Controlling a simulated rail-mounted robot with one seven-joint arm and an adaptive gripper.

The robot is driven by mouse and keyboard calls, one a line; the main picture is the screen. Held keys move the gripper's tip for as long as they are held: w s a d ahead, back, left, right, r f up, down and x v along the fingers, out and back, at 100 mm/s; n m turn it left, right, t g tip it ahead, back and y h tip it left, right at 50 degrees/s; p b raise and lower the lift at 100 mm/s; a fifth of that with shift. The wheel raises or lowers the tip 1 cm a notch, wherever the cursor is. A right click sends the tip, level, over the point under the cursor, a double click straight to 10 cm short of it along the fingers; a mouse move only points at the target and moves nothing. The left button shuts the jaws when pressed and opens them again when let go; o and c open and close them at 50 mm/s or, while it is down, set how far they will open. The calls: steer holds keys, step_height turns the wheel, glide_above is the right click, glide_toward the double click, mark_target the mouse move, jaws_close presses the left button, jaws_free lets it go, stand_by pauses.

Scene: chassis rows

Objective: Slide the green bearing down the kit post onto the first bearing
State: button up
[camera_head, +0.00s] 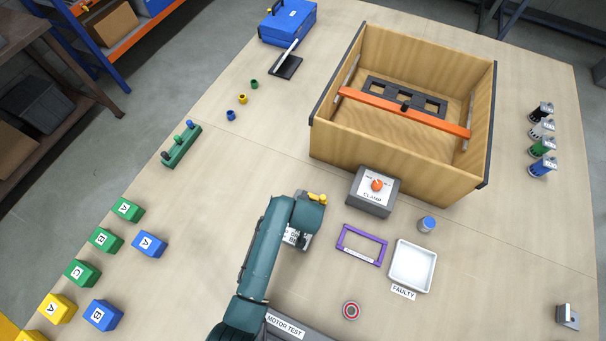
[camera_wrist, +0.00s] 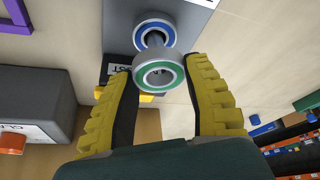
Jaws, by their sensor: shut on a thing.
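In the wrist view, a green-faced bearing (camera_wrist: 178,83) with a silver outer ring sits between the yellow fingers of my gripper (camera_wrist: 160,70), which is shut on it. A bearing with a blue face (camera_wrist: 140,35) shows just beyond it. A short dark post (camera_wrist: 156,41) shows at the blue bearing's middle, between the two bearings. The green bearing looks nearly in line with the post, apart from the blue bearing; I cannot tell whether it is around the post. In the head view, my gripper (camera_head: 317,198) is over a grey labelled kit plate (camera_head: 299,240), and my arm hides the bearings.
A grey clamp box (camera_head: 372,193) with an orange knob, a purple frame (camera_head: 361,245) and a white FAULTY tray (camera_head: 412,266) stand to the right. A large wooden crate (camera_head: 395,165) is behind. Bare table lies left of my arm, before the coloured blocks (camera_head: 149,244).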

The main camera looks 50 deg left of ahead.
steer(key=shift+f, duration=0.15)
steer(key=shift+f+b, duration=1.3)
steer(key=shift+f, duration=0.45)
steer(key=o, duration=1.2)
steer(key=v, duration=1.2)
steer(key=shift+a+r, duration=0.1)
